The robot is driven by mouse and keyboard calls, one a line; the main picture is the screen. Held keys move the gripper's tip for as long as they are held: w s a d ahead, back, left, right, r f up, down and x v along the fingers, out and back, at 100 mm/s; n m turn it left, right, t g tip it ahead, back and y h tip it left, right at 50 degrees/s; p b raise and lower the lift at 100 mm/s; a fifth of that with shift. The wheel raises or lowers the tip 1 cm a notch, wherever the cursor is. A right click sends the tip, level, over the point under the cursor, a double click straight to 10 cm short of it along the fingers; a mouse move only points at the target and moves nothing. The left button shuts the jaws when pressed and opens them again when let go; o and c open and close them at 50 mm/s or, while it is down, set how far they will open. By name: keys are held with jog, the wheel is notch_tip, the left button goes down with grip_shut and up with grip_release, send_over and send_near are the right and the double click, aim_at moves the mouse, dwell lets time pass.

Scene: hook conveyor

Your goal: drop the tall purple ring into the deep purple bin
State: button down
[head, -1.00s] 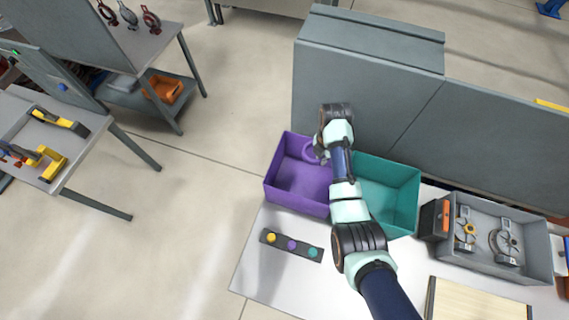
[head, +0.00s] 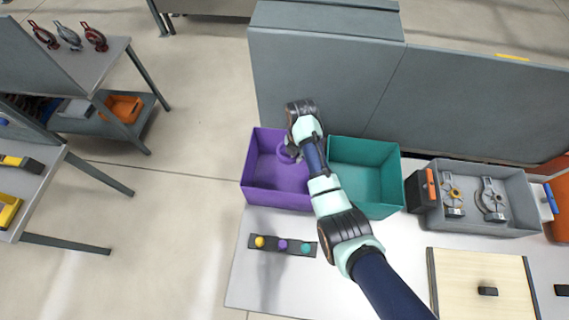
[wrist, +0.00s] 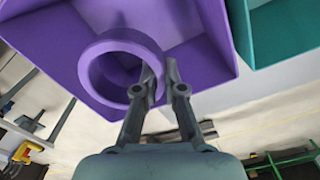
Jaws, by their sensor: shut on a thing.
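The purple ring (wrist: 92,68) is held by its wall in my gripper (wrist: 160,75), which is shut on it. In the wrist view the ring hangs over the deep purple bin (wrist: 200,70), and the bin's inside shows behind it. In the head view the purple bin (head: 250,170) stands on the white table, and the ring (head: 285,154) shows over its right part, beside my gripper (head: 294,152). My wrist partly hides the gripper there. How high the ring is above the bin floor is hard to tell.
A teal bin (head: 385,205) stands close on the right of the purple bin. A strip with yellow, purple and teal knobs (head: 265,243) lies in front. A grey partition (head: 320,75) rises behind. A grey tray (head: 470,223) with metal parts is further right.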

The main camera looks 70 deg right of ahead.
jog(key=c, duration=1.2)
grip_release()
notch_tip(320, 180, up, 8)
jog(key=shift+f, duration=0.2)
